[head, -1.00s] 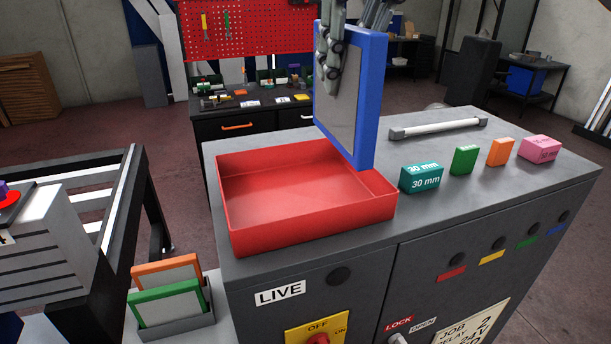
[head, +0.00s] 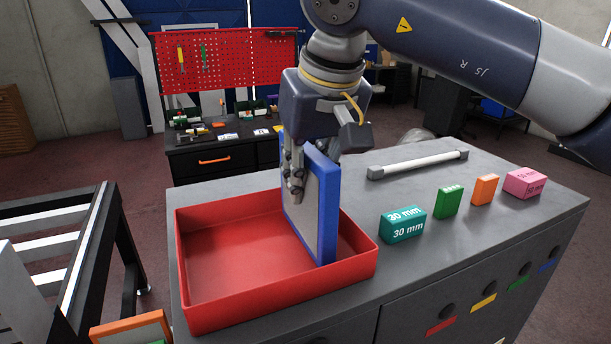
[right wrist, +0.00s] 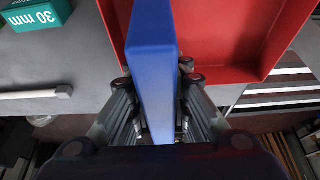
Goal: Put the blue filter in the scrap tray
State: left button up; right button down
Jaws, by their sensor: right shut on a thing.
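The blue filter (head: 327,215), a blue-framed panel with a grey face, stands upright with its lower part inside the red scrap tray (head: 215,315), towards the tray's right side. I cannot tell whether its lower edge touches the tray floor. My right gripper (head: 296,180) is shut on the filter's upper part. In the right wrist view the filter's blue edge (right wrist: 152,70) sits between the fingers, with the red tray (right wrist: 222,73) beyond it. The tray is otherwise empty. My left gripper is not in view.
On the grey cabinet top, right of the tray, stand a teal 30 mm block (head: 402,226), a green block (head: 447,202), an orange block (head: 484,190) and a pink block (head: 525,183). A white bar (head: 418,165) lies behind them. An orange-framed filter (head: 132,330) shows at lower left.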

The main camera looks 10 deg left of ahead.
jog(key=shift+s+f, duration=0.15)
jog(key=shift+f, duration=0.2)
jog(key=c, duration=1.5)
grip_release()
jog(key=shift+r, duration=0.1)
jog(key=b+v, duration=0.1)
jog(key=v, duration=1.1)
